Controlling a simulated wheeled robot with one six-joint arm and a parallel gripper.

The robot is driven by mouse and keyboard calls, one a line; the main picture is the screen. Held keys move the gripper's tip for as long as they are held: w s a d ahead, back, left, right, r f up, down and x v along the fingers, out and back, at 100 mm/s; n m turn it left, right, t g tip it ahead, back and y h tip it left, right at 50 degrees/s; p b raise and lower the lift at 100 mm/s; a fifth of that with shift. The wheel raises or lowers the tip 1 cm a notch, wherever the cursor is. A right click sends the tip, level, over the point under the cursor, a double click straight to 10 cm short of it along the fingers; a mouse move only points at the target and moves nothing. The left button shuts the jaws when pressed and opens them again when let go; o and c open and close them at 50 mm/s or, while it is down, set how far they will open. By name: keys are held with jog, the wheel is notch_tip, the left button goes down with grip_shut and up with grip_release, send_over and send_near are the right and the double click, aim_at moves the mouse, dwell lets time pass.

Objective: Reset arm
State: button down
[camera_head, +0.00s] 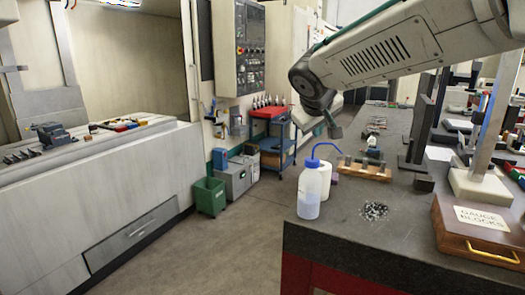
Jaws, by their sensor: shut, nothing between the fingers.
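My arm reaches in from the upper right, above the dark granite-like bench (340,240). Its wrist bends behind the forearm, and my gripper (335,131) shows as a small dark shape at its lower end. It is shut and empty, in the air above the bench's left edge and apart from the things on it. The fingers are small and hard to make out.
A wash bottle (309,192) with a blue spout stands near the bench's left edge, beside a wooden block rack (362,172). Metal chips (374,211) lie in front. A gauge-block box (470,233) sits at right. The floor (240,245) left of the bench is clear.

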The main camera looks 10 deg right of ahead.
jog(key=s+d+f+m+g+y, duration=0.1)
jog(key=s+f, duration=0.3)
jog(key=s, duration=0.8)
jog(key=s+d+f+m+g+y, duration=0.1)
jog(key=s+f+g, duration=0.2)
jog(key=s, duration=0.9)
jog(key=s+d+f+m+g+y, duration=0.1)
jog(key=s+f, duration=0.4)
jog(key=s, duration=0.7)
jog(key=shift+s+f+m+g+y, duration=0.2)
jog(key=shift+m+g+y, duration=0.25)
jog(key=shift+g, duration=0.55)
